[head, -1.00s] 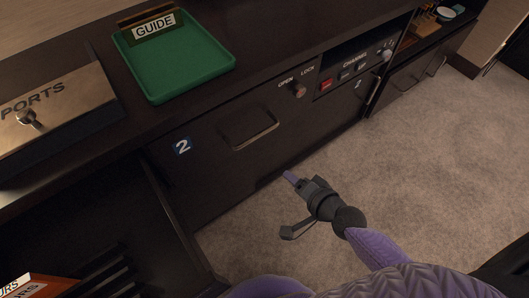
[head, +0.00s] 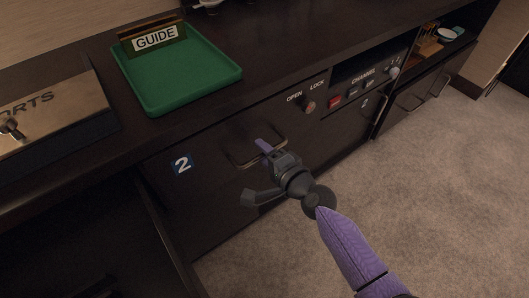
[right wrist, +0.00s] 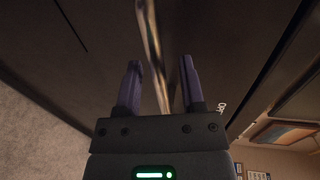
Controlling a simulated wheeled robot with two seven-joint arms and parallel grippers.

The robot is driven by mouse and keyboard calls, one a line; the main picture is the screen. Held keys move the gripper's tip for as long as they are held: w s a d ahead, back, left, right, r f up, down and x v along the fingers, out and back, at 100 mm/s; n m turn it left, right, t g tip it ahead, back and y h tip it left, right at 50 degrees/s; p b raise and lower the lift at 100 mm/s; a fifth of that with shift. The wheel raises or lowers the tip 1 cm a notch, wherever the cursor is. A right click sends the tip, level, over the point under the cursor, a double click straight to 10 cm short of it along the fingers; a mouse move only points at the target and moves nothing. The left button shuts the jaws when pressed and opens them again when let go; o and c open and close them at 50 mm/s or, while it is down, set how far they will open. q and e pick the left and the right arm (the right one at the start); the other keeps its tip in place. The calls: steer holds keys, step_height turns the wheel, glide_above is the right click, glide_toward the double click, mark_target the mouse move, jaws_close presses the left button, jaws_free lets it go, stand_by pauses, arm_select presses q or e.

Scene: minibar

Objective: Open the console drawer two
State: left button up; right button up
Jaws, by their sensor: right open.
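Drawer two (head: 205,205) is a dark front panel with a blue and white "2" label (head: 181,164), and it looks closed flush with the console. Its wide metal handle (head: 236,160) is partly hidden behind my right gripper (head: 264,147). In the right wrist view, my right gripper (right wrist: 160,85) is open. The shiny handle bar (right wrist: 152,45) runs lengthwise between its two purple fingers, with gaps visible on both sides. Whether the bar is fully between the fingertips in depth is hard to tell. My left gripper is not in view.
An OPEN/LOCK knob (head: 309,107) and CHANNEL panel (head: 362,85) are right of the handle. A green GUIDE tray (head: 175,80) and SPORTS box (head: 45,110) stand on top. Another handled door (head: 420,90) is further right. Carpet (head: 400,180) in front is clear.

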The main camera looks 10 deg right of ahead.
jaws_close()
stand_by(1.0)
stand_by(0.4)
